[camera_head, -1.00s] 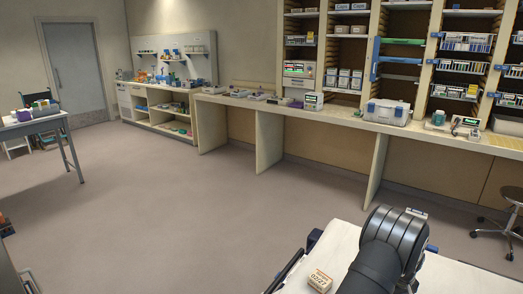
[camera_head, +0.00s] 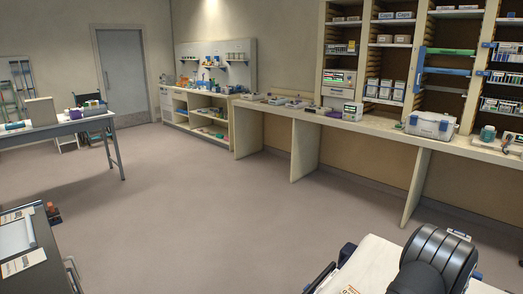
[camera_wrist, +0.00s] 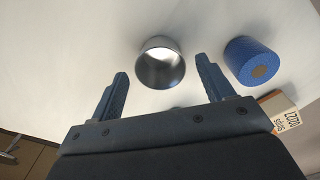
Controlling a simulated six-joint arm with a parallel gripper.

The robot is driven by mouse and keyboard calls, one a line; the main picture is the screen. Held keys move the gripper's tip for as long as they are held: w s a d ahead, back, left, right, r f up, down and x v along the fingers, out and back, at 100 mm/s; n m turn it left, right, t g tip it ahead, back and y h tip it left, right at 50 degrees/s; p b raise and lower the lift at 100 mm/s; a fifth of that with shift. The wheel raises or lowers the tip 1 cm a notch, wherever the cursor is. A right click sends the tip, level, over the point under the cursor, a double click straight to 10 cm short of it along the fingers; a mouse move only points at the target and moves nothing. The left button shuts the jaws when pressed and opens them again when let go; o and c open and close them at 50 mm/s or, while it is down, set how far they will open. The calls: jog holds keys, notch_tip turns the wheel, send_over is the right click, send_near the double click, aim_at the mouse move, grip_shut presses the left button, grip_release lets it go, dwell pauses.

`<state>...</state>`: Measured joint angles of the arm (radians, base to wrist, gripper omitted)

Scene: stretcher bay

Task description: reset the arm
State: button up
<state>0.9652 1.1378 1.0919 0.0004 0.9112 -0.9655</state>
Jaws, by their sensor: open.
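My gripper (camera_wrist: 162,85) shows in the wrist view with its two dark fingers spread apart and nothing between them. It is above a white stretcher surface (camera_wrist: 60,60). A shiny metal cup (camera_wrist: 160,66) stands just beyond the fingertips, between them in the picture but apart from them. In the head view only part of my arm shows, over the white stretcher (camera_head: 372,268) at the lower right; the gripper is out of that view.
A blue roll (camera_wrist: 251,60) lies right of the right finger, with a small printed box (camera_wrist: 279,112) near it. A long counter (camera_head: 380,126) runs along the back wall. A table (camera_head: 60,130) stands left, a dark cart (camera_head: 35,270) lower left. The floor (camera_head: 210,210) between is clear.

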jog(key=shift+f, duration=0.5)
notch_tip(320, 180, down, 3)
notch_tip(320, 180, up, 12)
notch_tip(320, 180, down, 12)
jog(key=shift+r, duration=0.2)
notch_tip(320, 180, up, 4)
jog(key=shift+f, duration=0.1)
jog(key=s+r, duration=0.8)
jog(key=s, duration=0.3)
jog(key=w+a+r+n, duration=0.2)
jog(key=w+a+r, duration=0.2)
jog(key=w+a, duration=0.6)
jog(key=w+a+r+n, duration=0.2)
jog(key=w+a+r, duration=0.2)
jog(key=w+a, duration=0.6)
jog(key=w+a+r+n, duration=0.1)
jog(key=w+a+r, duration=0.1)
jog(key=a, duration=0.7)
jog(key=w+a+r+n, duration=0.2)
jog(key=w+a+r, duration=0.1)
jog(key=a, duration=0.6)
jog(key=w+a+r+n, duration=0.2)
jog(key=w+a, duration=0.3)
jog(key=a, duration=0.4)
jog(key=shift+r, duration=0.7)
